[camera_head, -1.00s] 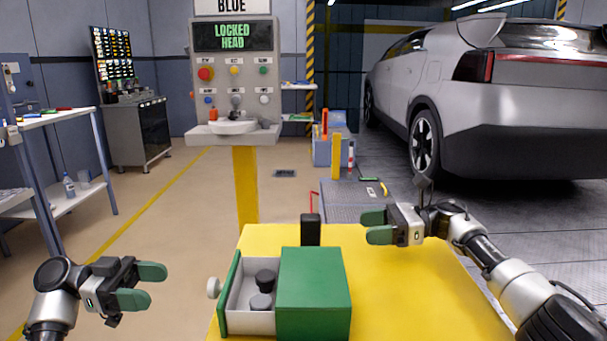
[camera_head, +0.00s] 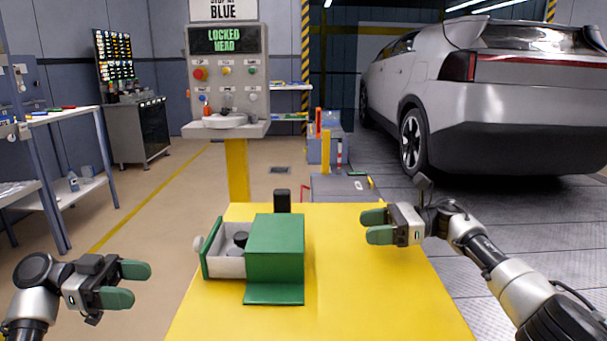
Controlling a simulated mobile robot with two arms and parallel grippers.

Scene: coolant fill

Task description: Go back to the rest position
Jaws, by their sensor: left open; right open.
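My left gripper (camera_head: 134,284) is open and empty at the lower left, left of the yellow table and apart from it. My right gripper (camera_head: 366,227) is open and empty above the right part of the yellow table (camera_head: 370,290), its fingers pointing left. A green box (camera_head: 277,246) stands on the table with its drawer (camera_head: 224,262) pulled out to the left. Dark round pieces (camera_head: 240,239) lie in the drawer. A small black block (camera_head: 282,200) stands at the table's far edge. Neither gripper touches the box.
A grey panel (camera_head: 227,72) reading "LOCKED HEAD" stands on a yellow post ahead. A silver car (camera_head: 500,100) is at the right. A workbench (camera_head: 60,116) and a grey cabinet (camera_head: 138,132) are at the left. Floor between the workbench and table is clear.

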